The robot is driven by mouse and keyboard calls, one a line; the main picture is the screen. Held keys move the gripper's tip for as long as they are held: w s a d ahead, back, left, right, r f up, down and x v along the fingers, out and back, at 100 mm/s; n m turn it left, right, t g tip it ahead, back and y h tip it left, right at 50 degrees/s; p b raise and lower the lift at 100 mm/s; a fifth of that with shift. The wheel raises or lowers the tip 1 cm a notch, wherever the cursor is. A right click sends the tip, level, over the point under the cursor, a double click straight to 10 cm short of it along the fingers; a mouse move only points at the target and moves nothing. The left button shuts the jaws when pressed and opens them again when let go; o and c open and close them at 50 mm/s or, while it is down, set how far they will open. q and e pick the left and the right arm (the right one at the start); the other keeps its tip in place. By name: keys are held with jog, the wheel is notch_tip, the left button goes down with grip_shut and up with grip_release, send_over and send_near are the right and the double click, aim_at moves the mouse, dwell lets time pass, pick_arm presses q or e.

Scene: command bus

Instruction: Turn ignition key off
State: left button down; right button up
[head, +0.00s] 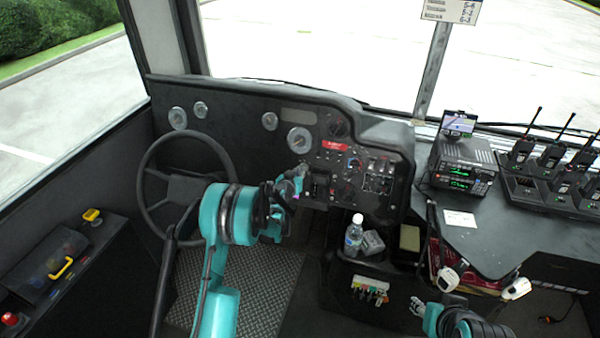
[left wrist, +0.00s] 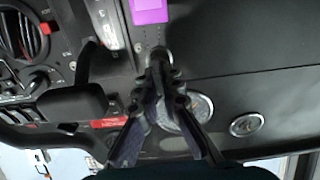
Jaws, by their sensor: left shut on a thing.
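The black dashboard panel (head: 345,160) stands ahead with gauges and knobs. My left gripper (head: 297,178) is at its lower left part, right of the steering wheel. In the left wrist view, the fingertips (left wrist: 160,58) are closed together against the panel. The ignition key itself is hidden between them, so I cannot tell its angle. A purple tag (left wrist: 150,11) shows just beyond the fingertips, and a bit of it also shows in the head view (head: 296,196). My right gripper (head: 418,306) is low at the bottom right, partly out of view, its jaws unclear.
The steering wheel (head: 146,205) is left of my left arm. A water bottle (head: 354,235) stands below the panel. A radio unit (head: 463,170) and several handsets in a charger (head: 550,190) sit on the right counter. A black lever (left wrist: 70,103) is near the left fingers.

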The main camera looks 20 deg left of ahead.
pick_arm(q)
jog(key=n, duration=0.6)
jog(key=shift+a, duration=0.1)
jog(key=shift+n, duration=0.3)
dwell(0.3)
jog(key=c, duration=1.7)
grip_release()
jog(key=shift+w+f, duration=0.1)
jog(key=v, duration=1.2)
